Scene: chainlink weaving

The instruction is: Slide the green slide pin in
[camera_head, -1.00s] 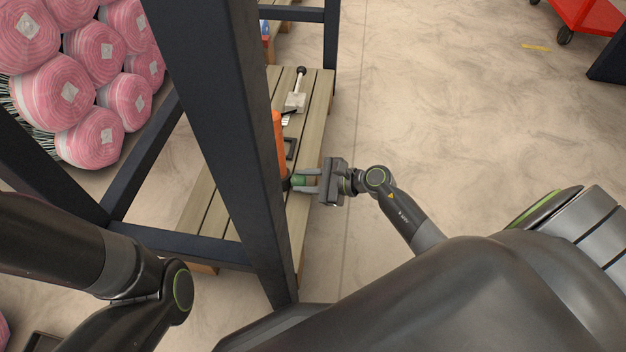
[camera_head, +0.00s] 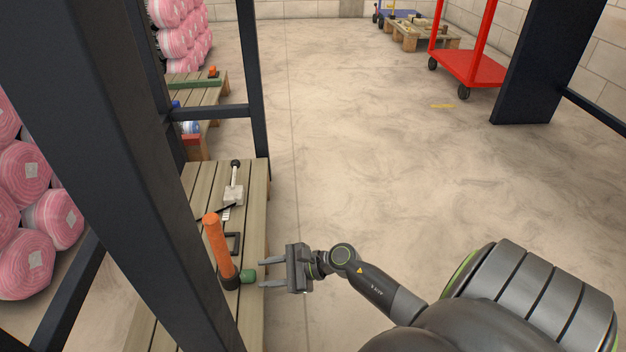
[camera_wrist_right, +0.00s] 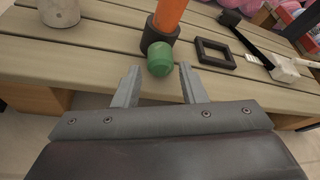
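The green slide pin (camera_head: 248,276) shows as a short rounded green end against the black base (camera_head: 228,278) of an upright orange post (camera_head: 217,243), on the slatted wooden table. How deep it sits in the base is hidden. In the right wrist view the green end (camera_wrist_right: 160,58) is just beyond and between my fingertips, in front of the black base (camera_wrist_right: 158,36). My right gripper (camera_head: 262,273) is open and empty, to the right of the pin and apart from it, at the table's edge. My left gripper is not in view.
A black square frame (camera_head: 234,243) and a hammer-like tool with a pale head (camera_head: 234,194) lie behind the post. A dark rack upright (camera_head: 130,170) crosses the left side. The floor (camera_head: 350,150) right of the table is clear.

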